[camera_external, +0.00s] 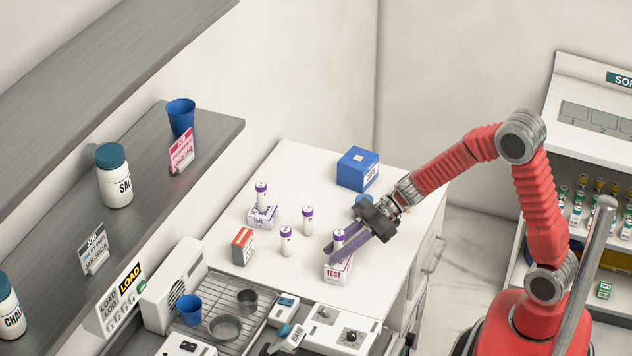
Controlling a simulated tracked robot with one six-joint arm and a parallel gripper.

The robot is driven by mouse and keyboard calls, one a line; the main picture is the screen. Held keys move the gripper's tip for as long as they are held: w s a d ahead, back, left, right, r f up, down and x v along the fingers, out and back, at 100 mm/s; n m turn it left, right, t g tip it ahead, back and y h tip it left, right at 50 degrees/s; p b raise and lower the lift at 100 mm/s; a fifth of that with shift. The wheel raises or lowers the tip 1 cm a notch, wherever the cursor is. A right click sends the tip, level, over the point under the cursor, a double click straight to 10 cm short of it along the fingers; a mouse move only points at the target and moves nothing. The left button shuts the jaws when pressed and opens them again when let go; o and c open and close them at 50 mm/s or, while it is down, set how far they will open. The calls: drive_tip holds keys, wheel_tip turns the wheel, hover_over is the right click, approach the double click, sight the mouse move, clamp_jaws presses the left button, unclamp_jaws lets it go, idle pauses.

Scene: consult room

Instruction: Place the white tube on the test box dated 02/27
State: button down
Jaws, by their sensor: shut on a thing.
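My gripper (340,249) is at the front right of the white counter, with its purple fingers shut on a white tube (339,237) with a purple cap. The tube is upright over a white box marked TEST in red (337,274). The fingers hide the tube's lower end, so I cannot tell whether it touches the box top. No date is readable on the box.
An orange-red box (243,246) stands at the left of the counter, and a blue box (357,169) stands at the back. A blue round thing (365,200) is partly behind my gripper. A rack with cups (225,328) and devices fills the front. Grey shelves overhang the left.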

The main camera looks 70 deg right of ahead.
drive_tip(key=shift+f, duration=0.1)
drive_tip(key=c, duration=1.6)
unclamp_jaws()
drive_tip(key=shift+o, duration=0.2)
drive_tip(key=shift+d+r, duration=0.15)
drive_tip(key=shift+r, duration=0.05)
drive_tip(key=v, duration=1.1)
drive_tip(key=shift+s+d+r, duration=0.15)
drive_tip(key=shift+s+d, duration=0.1)
drive_tip(key=shift+w, duration=0.1)
